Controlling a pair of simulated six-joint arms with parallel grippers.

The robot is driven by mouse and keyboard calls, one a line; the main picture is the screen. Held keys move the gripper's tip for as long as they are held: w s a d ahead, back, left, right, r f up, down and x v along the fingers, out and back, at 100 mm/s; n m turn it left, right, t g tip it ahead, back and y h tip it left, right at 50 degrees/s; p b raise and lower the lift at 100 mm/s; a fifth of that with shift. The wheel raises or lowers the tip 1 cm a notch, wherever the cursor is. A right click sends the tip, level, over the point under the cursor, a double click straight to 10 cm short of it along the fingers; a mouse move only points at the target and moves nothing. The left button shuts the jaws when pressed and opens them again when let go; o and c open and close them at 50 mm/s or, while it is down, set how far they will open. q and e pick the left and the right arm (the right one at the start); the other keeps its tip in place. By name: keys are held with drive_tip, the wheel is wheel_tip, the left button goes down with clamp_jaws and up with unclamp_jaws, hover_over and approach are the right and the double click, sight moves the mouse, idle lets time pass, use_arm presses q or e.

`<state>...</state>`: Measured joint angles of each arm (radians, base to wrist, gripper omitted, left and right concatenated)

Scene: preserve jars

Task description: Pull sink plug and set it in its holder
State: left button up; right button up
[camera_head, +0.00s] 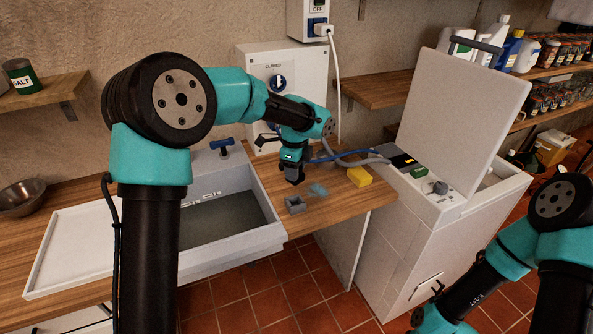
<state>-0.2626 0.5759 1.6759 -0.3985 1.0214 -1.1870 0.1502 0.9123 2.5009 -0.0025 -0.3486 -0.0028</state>
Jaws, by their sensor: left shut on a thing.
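My left gripper (293,178) points down over the wooden counter, to the right of the sink. It is shut on a small dark thing that looks like the sink plug; the fingers hide most of it and its outline is unclear. The small grey holder (295,205), a block with an opening, sits on the counter just below the gripper. The white sink basin (262,238) is at left centre with a dark grey-green surface inside; its drain cannot be seen. My right arm comes in at the lower right, and its gripper is outside the picture.
A light blue item (318,190) lies right of the holder and a yellow sponge (359,177) farther right. A blue-handled tap (221,146) stands behind the sink. A white machine with a raised lid (460,115) stands right of the counter. My left arm covers part of the sink.

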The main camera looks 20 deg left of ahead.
sight(295, 184)
use_arm(q)
drive_tip(key=shift+f, duration=0.15)
drive_tip(key=shift+f, duration=2.8)
drive_tip(key=shift+f, duration=2)
idle(0.6)
drive_tip(key=o, duration=0.9)
wheel_tip(295, 184, up, 18)
drive_tip(key=shift+f, duration=0.25)
